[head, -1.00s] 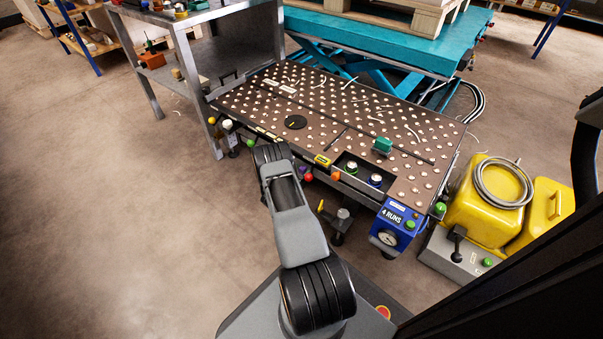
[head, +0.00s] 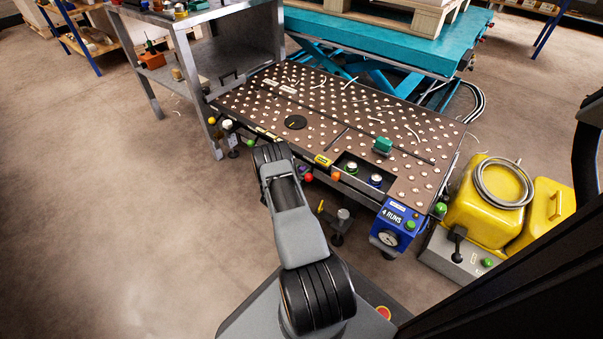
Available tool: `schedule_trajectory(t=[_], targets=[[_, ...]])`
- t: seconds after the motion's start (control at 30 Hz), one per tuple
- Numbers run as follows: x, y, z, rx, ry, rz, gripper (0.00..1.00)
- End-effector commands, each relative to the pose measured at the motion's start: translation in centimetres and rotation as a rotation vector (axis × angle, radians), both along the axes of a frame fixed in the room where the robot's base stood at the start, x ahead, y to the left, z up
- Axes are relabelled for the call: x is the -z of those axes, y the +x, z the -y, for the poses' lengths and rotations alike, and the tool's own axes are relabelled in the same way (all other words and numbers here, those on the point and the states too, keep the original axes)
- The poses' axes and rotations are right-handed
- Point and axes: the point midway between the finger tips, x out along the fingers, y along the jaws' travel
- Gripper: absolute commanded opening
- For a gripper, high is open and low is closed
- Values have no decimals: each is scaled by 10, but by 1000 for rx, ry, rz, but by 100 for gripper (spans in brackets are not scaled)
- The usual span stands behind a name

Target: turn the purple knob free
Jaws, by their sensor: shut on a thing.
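A small purple knob (head: 303,169) shows at the front edge of the ball-studded table (head: 263,106), just right of my arm's far end. It is tiny here, and its fit in the table edge cannot be made out. My arm reaches forward from the bottom middle to this front edge. My gripper is hidden behind the arm's far end, so its jaws and any contact with the knob do not show.
Red (head: 309,177) and orange (head: 336,176) knobs sit close right of the purple one. A blue gauge box (head: 395,222) hangs at the table's front right corner. Yellow containers (head: 478,215) stand right. A grey bench (head: 190,97) adjoins the left. Floor at left is clear.

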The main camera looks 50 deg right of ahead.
Motion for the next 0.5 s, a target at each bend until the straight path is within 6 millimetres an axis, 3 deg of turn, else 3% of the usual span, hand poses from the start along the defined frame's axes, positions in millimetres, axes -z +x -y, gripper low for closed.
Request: schedule_trajectory(t=[0.5], targets=[[2,0,0,2,37,442,16]])
